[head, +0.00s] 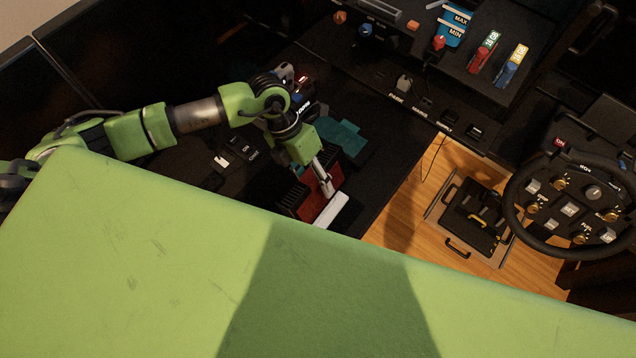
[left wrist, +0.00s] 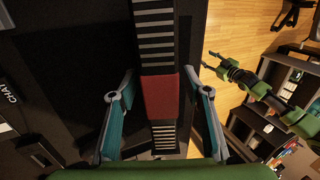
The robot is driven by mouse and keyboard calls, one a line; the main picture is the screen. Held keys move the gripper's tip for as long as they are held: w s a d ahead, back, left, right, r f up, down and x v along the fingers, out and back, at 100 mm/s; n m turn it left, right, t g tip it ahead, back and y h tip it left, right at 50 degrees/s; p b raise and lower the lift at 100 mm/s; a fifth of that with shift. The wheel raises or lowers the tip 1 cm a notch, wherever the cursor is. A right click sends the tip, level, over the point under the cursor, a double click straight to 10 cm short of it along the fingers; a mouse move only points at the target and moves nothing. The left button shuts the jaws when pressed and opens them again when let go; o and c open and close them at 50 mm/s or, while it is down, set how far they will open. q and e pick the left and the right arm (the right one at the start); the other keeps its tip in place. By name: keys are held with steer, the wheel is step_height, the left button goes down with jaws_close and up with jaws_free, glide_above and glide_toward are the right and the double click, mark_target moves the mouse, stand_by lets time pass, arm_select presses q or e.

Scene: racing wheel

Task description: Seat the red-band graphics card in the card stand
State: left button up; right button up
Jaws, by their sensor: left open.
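The red-band graphics card (left wrist: 161,95) is a long dark piece with grey stripes and a red band across it, in the middle of the left wrist view. My left gripper (left wrist: 160,85) is open, with one teal-padded finger on each side of the band and a gap at each side. In the head view my left gripper (head: 325,190) is over the card's dark ridged body (head: 294,197) and partly hides it. I cannot pick out the card stand for certain. My right gripper (left wrist: 212,62) shows small in the left wrist view; its jaw state is unclear.
A steering wheel (head: 572,205) is at the right of the head view. A dark tray with handles (head: 467,222) lies on the wooden floor. Red and blue upright sticks (head: 482,58) stand on the back shelf. A green surface (head: 130,270) fills the front.

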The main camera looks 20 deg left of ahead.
mark_target(320, 191)
arm_select(q)
steer(key=x, duration=0.3)
steer(key=shift+d+p, duration=0.1)
steer(key=shift+p, duration=0.25)
steer(key=shift+f, duration=0.15)
steer(key=shift+f, duration=0.2)
jaws_close()
